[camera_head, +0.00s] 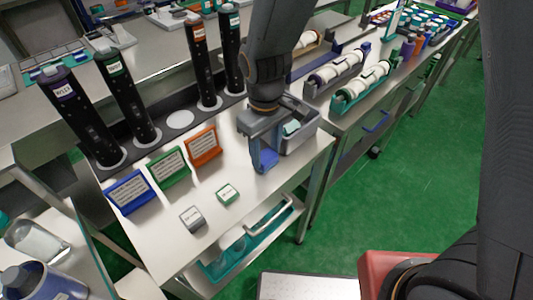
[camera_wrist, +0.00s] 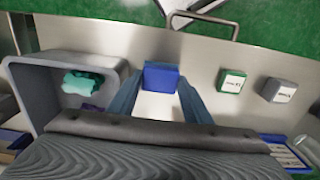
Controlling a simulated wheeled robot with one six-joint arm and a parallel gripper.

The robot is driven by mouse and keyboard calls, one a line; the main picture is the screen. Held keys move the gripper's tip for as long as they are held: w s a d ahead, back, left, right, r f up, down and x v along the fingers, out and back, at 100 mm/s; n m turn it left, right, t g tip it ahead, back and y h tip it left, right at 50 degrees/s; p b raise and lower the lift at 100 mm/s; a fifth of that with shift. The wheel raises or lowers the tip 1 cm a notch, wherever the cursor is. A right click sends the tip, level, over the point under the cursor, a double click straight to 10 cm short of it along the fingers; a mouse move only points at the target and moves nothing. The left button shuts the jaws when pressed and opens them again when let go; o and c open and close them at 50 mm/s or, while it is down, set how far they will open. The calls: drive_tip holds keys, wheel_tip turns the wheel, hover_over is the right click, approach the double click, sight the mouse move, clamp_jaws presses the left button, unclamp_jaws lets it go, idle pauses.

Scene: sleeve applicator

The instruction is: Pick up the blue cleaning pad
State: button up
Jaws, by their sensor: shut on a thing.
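The blue cleaning pad (camera_wrist: 161,77) is a small blue block between the tips of my gripper (camera_wrist: 160,88) in the wrist view. My gripper is shut on it, with one finger on each side. In the head view my gripper (camera_head: 265,160) points down at the steel table beside a grey bin, and the pad (camera_head: 268,157) shows as blue between the fingers, partly hidden. I cannot tell whether the pad touches the table.
A grey bin (camera_head: 310,125) holding teal cloth (camera_wrist: 84,82) stands right beside my gripper. Green (camera_head: 228,194) and grey (camera_head: 192,219) labelled blocks lie on the table. Blue, green and orange signs and several tall black tubes (camera_head: 128,95) stand to the left.

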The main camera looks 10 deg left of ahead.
sight(266, 155)
wheel_tip(266, 155, up, 10)
drive_tip(key=b, duration=0.1)
drive_tip(key=shift+f+b, duration=0.2)
drive_tip(key=shift+b, duration=0.15)
drive_tip(key=shift+o, duration=1.2)
drive_tip(key=shift+c, duration=0.5)
